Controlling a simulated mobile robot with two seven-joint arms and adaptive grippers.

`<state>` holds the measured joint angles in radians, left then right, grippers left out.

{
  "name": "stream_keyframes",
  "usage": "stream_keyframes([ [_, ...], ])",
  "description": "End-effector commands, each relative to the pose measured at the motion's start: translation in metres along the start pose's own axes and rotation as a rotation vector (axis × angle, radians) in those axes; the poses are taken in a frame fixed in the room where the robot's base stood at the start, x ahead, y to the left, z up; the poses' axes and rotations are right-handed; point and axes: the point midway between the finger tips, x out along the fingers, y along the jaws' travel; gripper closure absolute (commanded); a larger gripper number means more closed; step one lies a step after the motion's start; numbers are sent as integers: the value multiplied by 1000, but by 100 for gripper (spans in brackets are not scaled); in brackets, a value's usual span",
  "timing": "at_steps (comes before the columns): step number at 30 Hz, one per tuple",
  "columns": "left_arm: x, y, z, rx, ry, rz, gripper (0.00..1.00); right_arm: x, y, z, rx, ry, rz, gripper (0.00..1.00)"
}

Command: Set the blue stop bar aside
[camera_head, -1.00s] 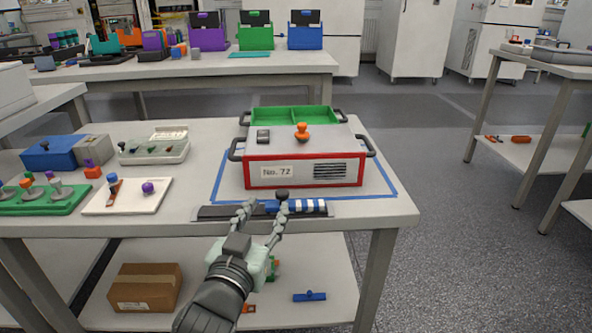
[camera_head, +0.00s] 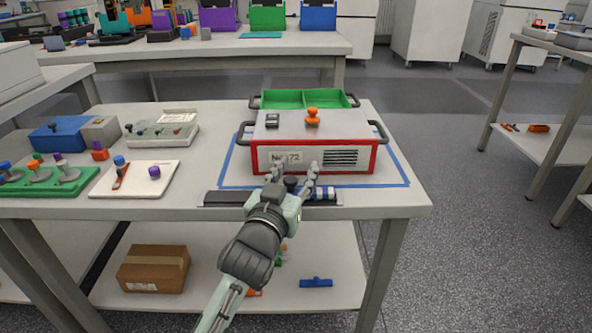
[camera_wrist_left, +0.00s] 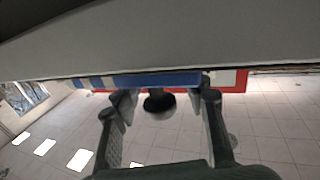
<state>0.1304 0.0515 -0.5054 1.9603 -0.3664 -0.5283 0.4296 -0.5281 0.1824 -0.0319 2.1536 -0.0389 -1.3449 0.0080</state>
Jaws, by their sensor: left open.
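The blue stop bar (camera_head: 321,195), with white stripes at its right part, lies along the front edge of the table in front of the red-framed case. It also shows in the left wrist view (camera_wrist_left: 165,80). A black knob (camera_wrist_left: 158,102) sticks out from it. My left gripper (camera_head: 292,172) is open, with its fingers on either side of the knob and apart from it, as the left wrist view shows. The gripper hides the middle of the bar in the head view. My right gripper is not in view.
The case (camera_head: 315,158) labelled No. 72 stands behind the bar, inside blue tape (camera_head: 395,178), with a green tray (camera_head: 303,99) behind it. A dark strip (camera_head: 222,199) continues left of the gripper. A white board (camera_head: 135,186) stands to the left. The lower shelf holds a carton (camera_head: 153,268).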

Motion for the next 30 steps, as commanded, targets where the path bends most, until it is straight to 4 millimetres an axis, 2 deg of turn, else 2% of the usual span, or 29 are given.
stream_keyframes([
  [4, 0, 0, 0, 0, 0, 0, 58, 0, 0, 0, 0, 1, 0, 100],
  [14, 0, 0, 0, 0, 0, 0, 99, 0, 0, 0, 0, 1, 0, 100],
  [30, -1, 0, 0, -1, -1, 0, 100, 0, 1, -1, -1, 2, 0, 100],
])
